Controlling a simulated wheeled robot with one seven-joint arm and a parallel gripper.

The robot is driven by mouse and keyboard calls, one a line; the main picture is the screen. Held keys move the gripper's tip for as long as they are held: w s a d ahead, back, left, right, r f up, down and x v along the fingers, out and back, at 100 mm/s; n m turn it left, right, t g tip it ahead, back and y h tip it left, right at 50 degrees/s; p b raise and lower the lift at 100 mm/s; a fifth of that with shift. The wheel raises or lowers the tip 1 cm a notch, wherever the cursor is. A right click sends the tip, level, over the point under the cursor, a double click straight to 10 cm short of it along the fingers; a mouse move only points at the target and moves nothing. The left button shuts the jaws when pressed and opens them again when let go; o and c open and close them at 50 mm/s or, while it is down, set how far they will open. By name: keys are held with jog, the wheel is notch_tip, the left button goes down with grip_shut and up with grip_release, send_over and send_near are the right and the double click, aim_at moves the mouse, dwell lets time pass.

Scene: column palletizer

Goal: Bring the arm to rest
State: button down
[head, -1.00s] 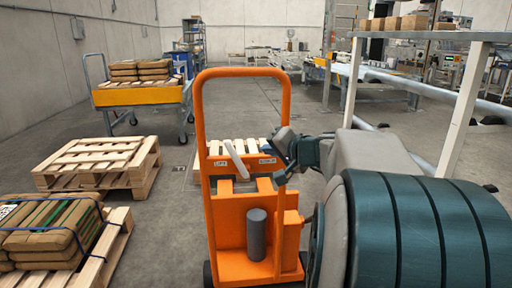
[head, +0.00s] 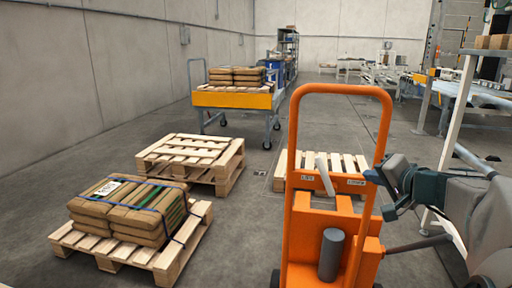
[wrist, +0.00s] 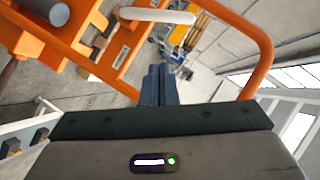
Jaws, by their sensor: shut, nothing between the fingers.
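My gripper (head: 377,178) is at the right of the head view, close to the right upright of the orange hand truck (head: 293,190). I cannot tell whether it touches the frame. In the wrist view my gripper's fingers (wrist: 159,84) are together with nothing between them, and the orange frame (wrist: 262,60) curves around them. My arm comes in from the right edge of the head view.
A pallet of strapped brown sacks (head: 130,208) sits at left. Empty pallets (head: 190,157) lie behind it. A yellow-sided cart (head: 235,100) carries more sacks. A white-legged table (head: 457,130) stands at right.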

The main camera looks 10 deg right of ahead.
jog(key=s+a+r+n+g+y+p, duration=0.1)
jog(key=s+a+r+n+g+p, duration=0.25)
jog(key=a+p, duration=0.5)
jog(key=s+a+r+n+g+y+p, duration=0.1)
jog(key=s+a+r+n+g+p, duration=0.2)
jog(key=a+p, duration=0.55)
jog(key=s+a+r+n+g+h+p, duration=0.1)
jog(key=s+r+g+h+p, duration=0.1)
jog(key=s+r+p, duration=0.3)
jog(key=s+a+r+n+g+h+p, duration=0.1)
jog(key=s+r+p, duration=0.4)
jog(key=p, duration=0.7)
jog(key=shift+s+a+r+n+g+h, duration=0.15)
jog(key=shift+s+a+n+g+h, duration=0.15)
jog(key=shift+s+n+g+h, duration=0.55)
